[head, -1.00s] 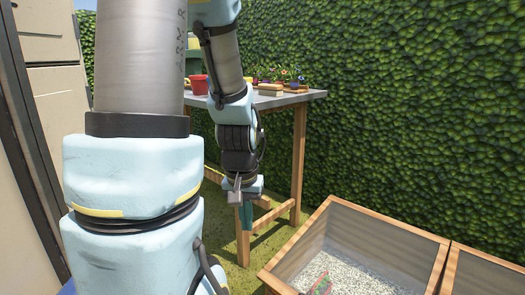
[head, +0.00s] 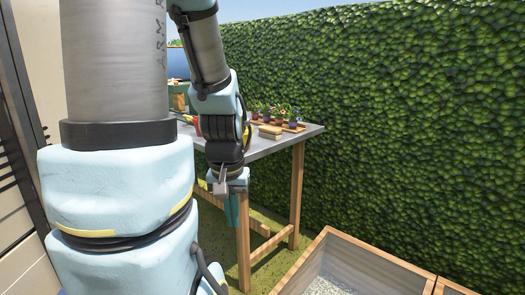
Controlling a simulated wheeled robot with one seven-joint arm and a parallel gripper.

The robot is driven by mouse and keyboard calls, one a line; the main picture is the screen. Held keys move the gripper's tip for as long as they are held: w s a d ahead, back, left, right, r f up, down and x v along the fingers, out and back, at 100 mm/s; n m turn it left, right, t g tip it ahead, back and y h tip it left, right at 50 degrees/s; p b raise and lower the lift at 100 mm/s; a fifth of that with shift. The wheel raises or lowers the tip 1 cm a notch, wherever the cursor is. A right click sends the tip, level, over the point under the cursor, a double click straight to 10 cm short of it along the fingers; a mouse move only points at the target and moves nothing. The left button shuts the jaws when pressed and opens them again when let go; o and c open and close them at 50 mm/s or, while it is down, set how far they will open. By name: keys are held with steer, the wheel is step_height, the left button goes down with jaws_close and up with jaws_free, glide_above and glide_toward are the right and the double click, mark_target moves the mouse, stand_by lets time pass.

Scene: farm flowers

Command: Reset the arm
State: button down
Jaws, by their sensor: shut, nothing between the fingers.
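My arm fills the left and middle of the head view, with its upper links close to the camera. My gripper (head: 222,190) hangs at the arm's lower end, pointing down and toward the camera. It is shut and holds nothing. It is in front of the near end of the table (head: 262,146), by a wooden leg. Part of the table's left side is hidden behind my arm.
Several small potted flowers (head: 265,112) and a sponge-like block (head: 270,132) are on the table. A wooden planter box (head: 365,262) with gravel (head: 328,289) stands at the lower right. A tall hedge (head: 400,130) closes the back and right.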

step_height(320, 180, up, 14)
steer(key=p, duration=1.2)
steer(key=shift+r+p, duration=0.2)
steer(key=shift+p, duration=0.1)
steer(key=shift+d, duration=0.15)
